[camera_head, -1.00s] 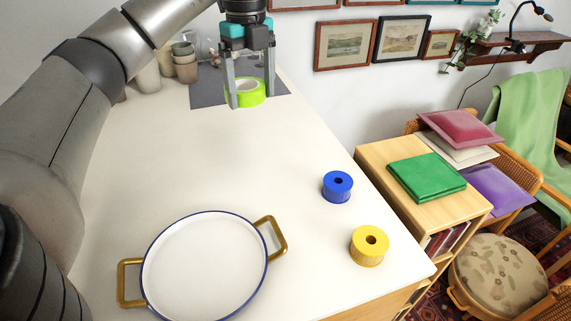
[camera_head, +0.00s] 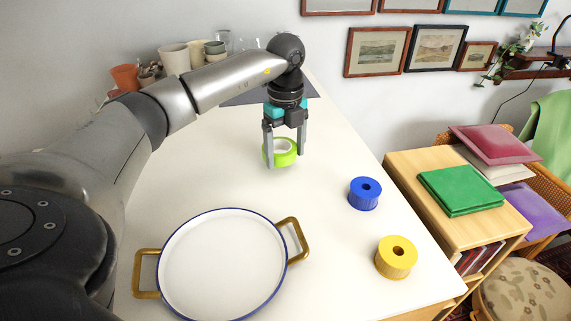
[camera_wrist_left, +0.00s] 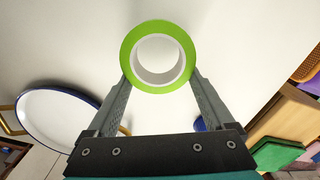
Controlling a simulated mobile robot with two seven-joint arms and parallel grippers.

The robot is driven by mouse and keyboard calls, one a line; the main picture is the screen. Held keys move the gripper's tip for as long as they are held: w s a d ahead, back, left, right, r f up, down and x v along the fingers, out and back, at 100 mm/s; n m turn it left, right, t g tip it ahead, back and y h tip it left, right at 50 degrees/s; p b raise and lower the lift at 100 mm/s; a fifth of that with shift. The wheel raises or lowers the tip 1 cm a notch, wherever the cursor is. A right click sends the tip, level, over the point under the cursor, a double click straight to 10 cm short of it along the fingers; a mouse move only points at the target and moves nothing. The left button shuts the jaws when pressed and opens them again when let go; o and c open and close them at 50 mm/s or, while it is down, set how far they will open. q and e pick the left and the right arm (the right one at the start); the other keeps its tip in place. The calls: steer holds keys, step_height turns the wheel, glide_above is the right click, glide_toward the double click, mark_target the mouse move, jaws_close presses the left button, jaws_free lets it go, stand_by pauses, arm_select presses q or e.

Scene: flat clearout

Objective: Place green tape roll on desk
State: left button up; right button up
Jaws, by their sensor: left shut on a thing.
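The green tape roll (camera_head: 284,158) is a bright green ring with a white core. My left gripper (camera_head: 284,160) is shut on it, with one finger on each side. In the left wrist view the green tape roll (camera_wrist_left: 187,50) sits between the fingertips of the left gripper (camera_wrist_left: 159,82), its round hole facing the camera. The white desk (camera_head: 220,175) lies below the roll. I cannot tell for sure whether the roll touches the desk. My right gripper is not in view.
A white tray (camera_head: 215,265) with brass handles stands at the desk's front. A blue spool (camera_head: 364,198) and a yellow spool (camera_head: 396,262) stand to the right. Cups (camera_head: 174,58) stand at the back left. The desk around the roll is clear.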

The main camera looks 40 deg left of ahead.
mark_target(285, 165)
arm_select(q)
steer(key=shift+f, duration=2.05)
steer(key=shift+f, duration=0.15)
steer(key=o, duration=1.1)
step_height(285, 165, up, 12)
steer(key=shift+r+b, duration=0.2)
steer(key=shift+b, duration=0.1)
